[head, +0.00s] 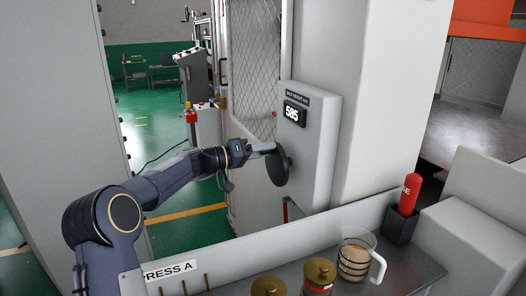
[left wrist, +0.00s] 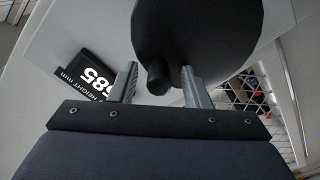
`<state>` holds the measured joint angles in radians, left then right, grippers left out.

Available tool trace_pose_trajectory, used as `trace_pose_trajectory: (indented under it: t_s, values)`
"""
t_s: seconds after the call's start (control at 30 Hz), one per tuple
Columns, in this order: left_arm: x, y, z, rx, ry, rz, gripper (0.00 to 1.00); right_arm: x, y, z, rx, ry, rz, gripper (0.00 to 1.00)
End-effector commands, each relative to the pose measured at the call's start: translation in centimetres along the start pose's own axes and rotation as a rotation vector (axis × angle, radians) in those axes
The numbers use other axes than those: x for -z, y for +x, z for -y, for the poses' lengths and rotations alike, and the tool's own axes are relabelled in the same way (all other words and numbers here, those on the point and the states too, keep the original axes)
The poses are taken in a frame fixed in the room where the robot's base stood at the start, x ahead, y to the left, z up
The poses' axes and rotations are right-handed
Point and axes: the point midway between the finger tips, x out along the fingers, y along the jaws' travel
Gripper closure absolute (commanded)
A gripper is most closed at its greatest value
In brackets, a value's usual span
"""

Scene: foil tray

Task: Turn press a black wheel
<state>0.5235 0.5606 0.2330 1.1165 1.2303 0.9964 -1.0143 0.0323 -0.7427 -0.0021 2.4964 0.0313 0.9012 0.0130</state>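The black wheel (head: 279,168) is a dark disc on the side of a grey panel box (head: 318,150) in the head view. My left gripper (head: 268,148) reaches it from the left, at the wheel's upper part. In the left wrist view the wheel (left wrist: 200,28) fills the top middle, and its short black knob (left wrist: 158,78) sticks out towards me. My left gripper (left wrist: 160,86) is open there, one finger on each side of the knob, with gaps showing on both sides. A display (head: 295,113) on the box reads 585. My right gripper is not in view.
A grey ledge in front holds a glass jug (head: 354,258), brass-lidded jars (head: 319,272) and a red bottle (head: 409,195) in a black holder. A mesh guard (head: 253,75) stands behind the wheel. Green floor lies open at the left.

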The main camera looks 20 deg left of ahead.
Motion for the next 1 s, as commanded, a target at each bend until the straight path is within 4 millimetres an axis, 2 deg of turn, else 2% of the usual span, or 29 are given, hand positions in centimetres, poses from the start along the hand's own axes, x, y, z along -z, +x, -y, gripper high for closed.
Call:
trace_pose_trajectory:
  t_s: [0.27,0.7,1.0]
  values:
    - [-0.1,-0.5,0.1,0.0,0.001,-0.001,0.57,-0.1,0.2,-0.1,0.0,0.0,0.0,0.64]
    - [-0.1,-7.1,0.1,0.001,0.001,-0.001,0.57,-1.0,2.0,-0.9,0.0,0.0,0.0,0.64]
    - [0.0,-7.8,0.0,-0.001,0.0,0.0,0.57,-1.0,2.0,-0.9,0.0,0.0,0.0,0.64]
